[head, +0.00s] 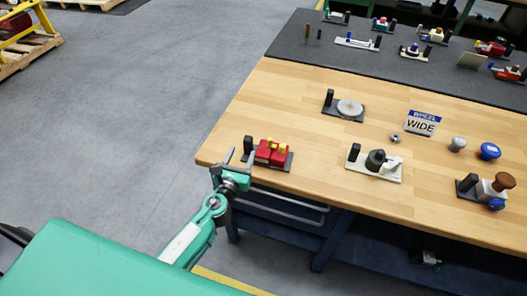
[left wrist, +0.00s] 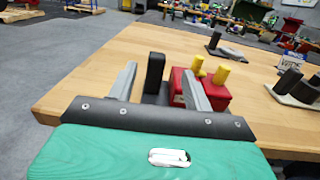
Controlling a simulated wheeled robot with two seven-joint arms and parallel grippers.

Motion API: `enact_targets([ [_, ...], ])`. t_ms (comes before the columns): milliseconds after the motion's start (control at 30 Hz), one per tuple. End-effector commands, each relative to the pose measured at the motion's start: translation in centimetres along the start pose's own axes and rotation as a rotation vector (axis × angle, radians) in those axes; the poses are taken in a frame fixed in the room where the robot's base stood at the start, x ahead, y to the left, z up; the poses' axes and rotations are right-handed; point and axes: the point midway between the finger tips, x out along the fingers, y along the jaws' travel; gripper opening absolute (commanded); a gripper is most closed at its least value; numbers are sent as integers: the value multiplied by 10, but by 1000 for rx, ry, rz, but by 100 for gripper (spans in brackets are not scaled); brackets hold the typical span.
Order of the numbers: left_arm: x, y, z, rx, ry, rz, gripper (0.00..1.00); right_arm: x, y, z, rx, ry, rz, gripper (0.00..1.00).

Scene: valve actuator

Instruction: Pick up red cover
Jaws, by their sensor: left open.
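The red cover (head: 264,151) is a red block with yellow knobs on top, set on a dark base plate with a black post (head: 248,145) at its left end. It sits at the near left corner of the wooden table top (head: 310,105). In the left wrist view the red cover (left wrist: 216,96) is just right of centre, partly hidden behind a finger. My left gripper (head: 238,160) is open and empty at the table's near edge. In the wrist view its fingers (left wrist: 158,76) stand either side of the black post (left wrist: 154,70). My right gripper is not in view.
Several fixtures sit on the dark mat (head: 335,65) behind.

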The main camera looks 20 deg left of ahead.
Motion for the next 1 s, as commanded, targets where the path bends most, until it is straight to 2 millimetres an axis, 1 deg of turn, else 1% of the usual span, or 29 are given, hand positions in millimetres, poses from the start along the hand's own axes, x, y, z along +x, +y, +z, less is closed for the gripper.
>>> enact_targets([
  [33,10,0,2,-1,-1,1,51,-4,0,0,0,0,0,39],
  [200,35,0,1,-2,0,1,51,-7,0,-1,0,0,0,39],
  [467,52,1,1,-2,0,1,51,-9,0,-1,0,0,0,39],
  [700,85,3,0,-4,0,2,51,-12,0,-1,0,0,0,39],
  [833,96,4,0,-4,0,2,51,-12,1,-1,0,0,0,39],
  [1000,98,4,-1,-4,1,1,51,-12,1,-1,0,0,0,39],
])
